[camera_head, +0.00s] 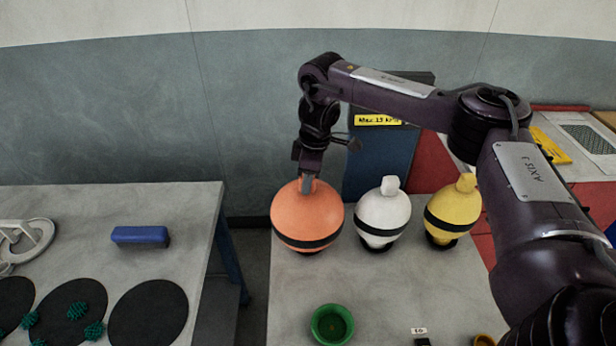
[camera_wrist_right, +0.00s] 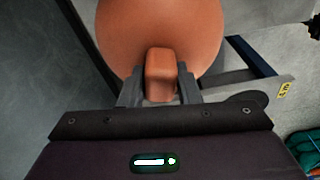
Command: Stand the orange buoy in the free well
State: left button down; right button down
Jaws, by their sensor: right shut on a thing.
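The orange buoy (camera_head: 307,212), round with a black band, is upright over the back left corner of the right-hand table (camera_head: 390,285). My right gripper (camera_head: 308,184) comes from above and is shut on the buoy's top knob. The wrist view shows the knob (camera_wrist_right: 160,76) between the two fingers (camera_wrist_right: 160,88). The buoy's underside is mostly hidden, so I cannot tell whether it touches anything. A white buoy (camera_head: 383,214) and a yellow buoy (camera_head: 453,212) stand to its right on dark round bases. No empty well shows clearly. My left gripper is out of view.
A green round dish (camera_head: 332,324) sits on the table in front. The left table holds a blue block (camera_head: 140,236), black discs (camera_head: 148,314) and dark green net balls (camera_head: 77,310). A gap separates the tables. A blue cabinet (camera_head: 380,160) stands behind.

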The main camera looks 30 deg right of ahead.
jog(key=shift+f, duration=0.55)
dwell(0.4)
jog(key=c, duration=1)
grip_release()
jog(key=shift+s, duration=0.1)
jog(key=shift+f, duration=0.1)
jog(key=shift+s+d+r, duration=0.1)
jog(key=shift+d+r, duration=0.05)
jog(key=shift+r, duration=1.15)
jog(key=shift+s+d+r, duration=0.1)
jog(key=shift+r, duration=1.25)
jog(key=shift+s+d+r, duration=0.1)
jog(key=shift+d+r, duration=0.05)
jog(key=shift+r, duration=1.15)
